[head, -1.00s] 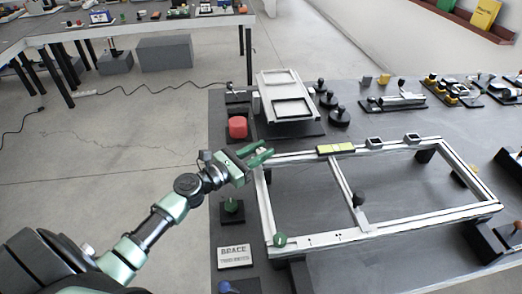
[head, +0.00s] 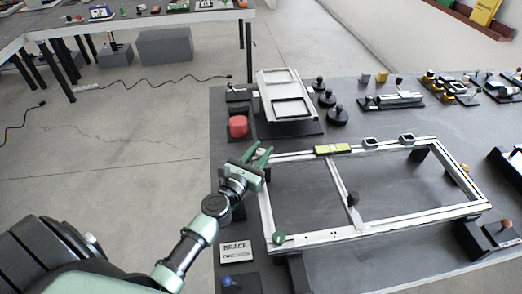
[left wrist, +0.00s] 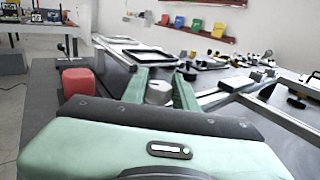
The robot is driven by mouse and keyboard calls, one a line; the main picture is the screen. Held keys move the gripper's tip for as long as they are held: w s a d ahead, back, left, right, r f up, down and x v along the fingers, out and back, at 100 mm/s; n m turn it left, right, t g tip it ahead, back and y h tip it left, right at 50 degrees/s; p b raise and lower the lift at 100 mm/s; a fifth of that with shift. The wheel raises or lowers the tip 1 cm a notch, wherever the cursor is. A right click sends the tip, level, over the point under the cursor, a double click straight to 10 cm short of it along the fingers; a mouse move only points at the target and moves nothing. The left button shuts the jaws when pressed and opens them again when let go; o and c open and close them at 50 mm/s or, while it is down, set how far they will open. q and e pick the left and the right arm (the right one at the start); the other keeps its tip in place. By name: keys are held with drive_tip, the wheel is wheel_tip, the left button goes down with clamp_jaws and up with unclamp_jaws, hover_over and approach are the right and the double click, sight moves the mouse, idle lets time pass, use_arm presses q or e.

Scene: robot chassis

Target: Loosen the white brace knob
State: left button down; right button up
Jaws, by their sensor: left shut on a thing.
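The white knob (left wrist: 158,92) sits between the two green fingers of my left gripper (left wrist: 160,80) in the left wrist view. In the head view my left gripper (head: 260,154) is at the far left corner of the pale metal frame (head: 300,239), its fingers pointing away from me. The fingers are shut on the knob, which is mostly hidden by them in the head view. A plate marked "BRACE" (head: 235,251) lies at the near left of the table. My right gripper is not in view.
A red block (head: 238,126) stands just beyond my left gripper. A pale panel (head: 284,97) on a dark base and black knobs (head: 335,115) stand behind the frame. A green knob (head: 279,239) is at the frame's near left corner. Floor is open at left.

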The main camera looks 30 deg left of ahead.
sight(258, 155)
use_arm(q)
drive_tip(key=c, duration=1.1)
unclamp_jaws()
drive_tip(key=shift+c, duration=0.2)
drive_tip(key=shift+o, duration=0.2)
drive_tip(key=s+b, duration=0.1)
drive_tip(key=s, duration=0.6)
drive_tip(key=shift+s, duration=0.4)
